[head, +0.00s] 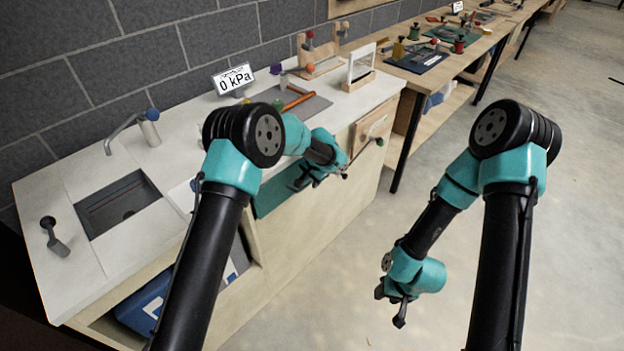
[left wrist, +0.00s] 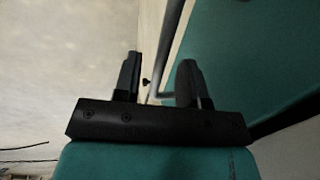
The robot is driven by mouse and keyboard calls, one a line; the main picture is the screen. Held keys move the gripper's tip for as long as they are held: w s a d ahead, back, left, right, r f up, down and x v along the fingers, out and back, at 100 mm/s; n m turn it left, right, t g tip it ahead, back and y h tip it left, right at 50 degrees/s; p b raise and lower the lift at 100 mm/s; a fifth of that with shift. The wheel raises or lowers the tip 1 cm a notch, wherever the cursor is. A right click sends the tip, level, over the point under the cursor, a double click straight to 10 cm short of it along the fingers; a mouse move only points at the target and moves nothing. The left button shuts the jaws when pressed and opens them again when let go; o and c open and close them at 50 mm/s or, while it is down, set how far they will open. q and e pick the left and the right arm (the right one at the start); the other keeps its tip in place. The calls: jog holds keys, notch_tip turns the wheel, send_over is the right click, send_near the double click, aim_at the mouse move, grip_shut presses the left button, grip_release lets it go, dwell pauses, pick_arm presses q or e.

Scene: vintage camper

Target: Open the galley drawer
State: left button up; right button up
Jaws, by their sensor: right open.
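The galley drawer's teal front (head: 268,198) shows in the head view below the counter's front edge, partly covered by my left arm. It appears closed, though its edges are partly hidden. In the left wrist view, the teal front (left wrist: 235,65) fills the right side, and a thin grey bar handle (left wrist: 170,45) runs between the fingers. My left gripper (head: 303,180) is at the drawer front. Its two black fingers (left wrist: 160,65) are apart, with the bar between them; contact is not clear. My right gripper (head: 390,306) is open and empty over the floor.
A small wooden door (head: 368,130) is right of the drawer. An open shelf below holds a blue box (head: 140,305). The floor at right is clear.

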pick_arm(q)
jog(key=shift+c, duration=0.3)
grip_shut()
